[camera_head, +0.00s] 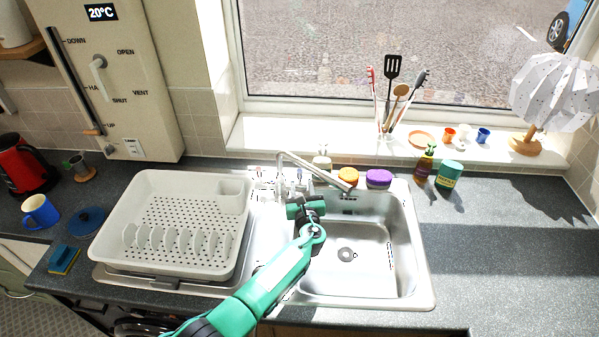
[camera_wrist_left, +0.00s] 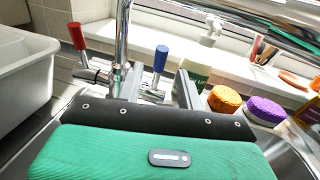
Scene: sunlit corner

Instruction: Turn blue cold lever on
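The blue cold lever (camera_wrist_left: 160,57) stands upright beside the chrome tap (camera_wrist_left: 123,35) in the left wrist view. A red-handled lever (camera_wrist_left: 77,37) is on the other side of the tap, leaning slightly. In the head view the tap spout (camera_head: 315,170) arches over the sink (camera_head: 375,245). My left gripper (camera_head: 305,190) is at the back of the sink, close to the tap base. In the left wrist view its two grey fingers (camera_wrist_left: 162,88) are apart, with the blue lever appearing between them. I cannot tell whether they touch it. My right gripper is not in view.
A white dish rack (camera_head: 180,225) stands left of the sink. An orange sponge (camera_head: 348,175), a purple sponge (camera_head: 379,178) and a pale bottle (camera_head: 322,160) are behind the sink. Utensils (camera_head: 390,95) stand on the windowsill. The right worktop (camera_head: 510,250) is clear.

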